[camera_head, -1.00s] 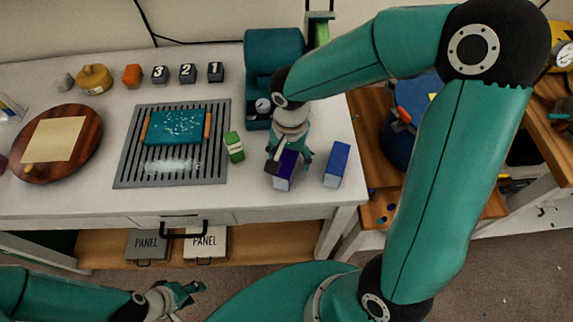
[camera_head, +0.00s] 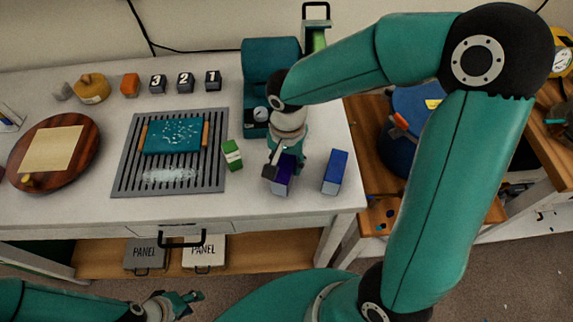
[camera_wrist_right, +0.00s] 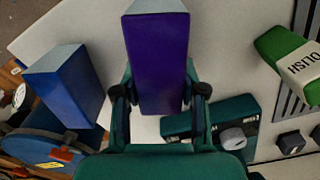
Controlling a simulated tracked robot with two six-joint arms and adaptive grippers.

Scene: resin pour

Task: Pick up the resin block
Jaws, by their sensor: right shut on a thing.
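A purple block (camera_head: 283,182) with a pale end stands near the front right of the white table. In the right wrist view the purple block (camera_wrist_right: 158,62) lies between my two fingers, which press on its sides. My right gripper (camera_head: 286,167) is shut on it from above and hides its upper part. I cannot tell whether its base touches the table. A blue block (camera_head: 335,172) stands apart to its right; the blue block (camera_wrist_right: 68,85) is at the left in the wrist view. My left gripper (camera_head: 182,302) is empty and open, low in front of the table.
A green polish block (camera_head: 232,155) stands left of the purple block. A slotted grey grate (camera_head: 125,165) holds a teal tray (camera_head: 173,136). A teal machine (camera_head: 270,58) stands behind my right gripper. A round wooden board (camera_head: 85,165) is at the left.

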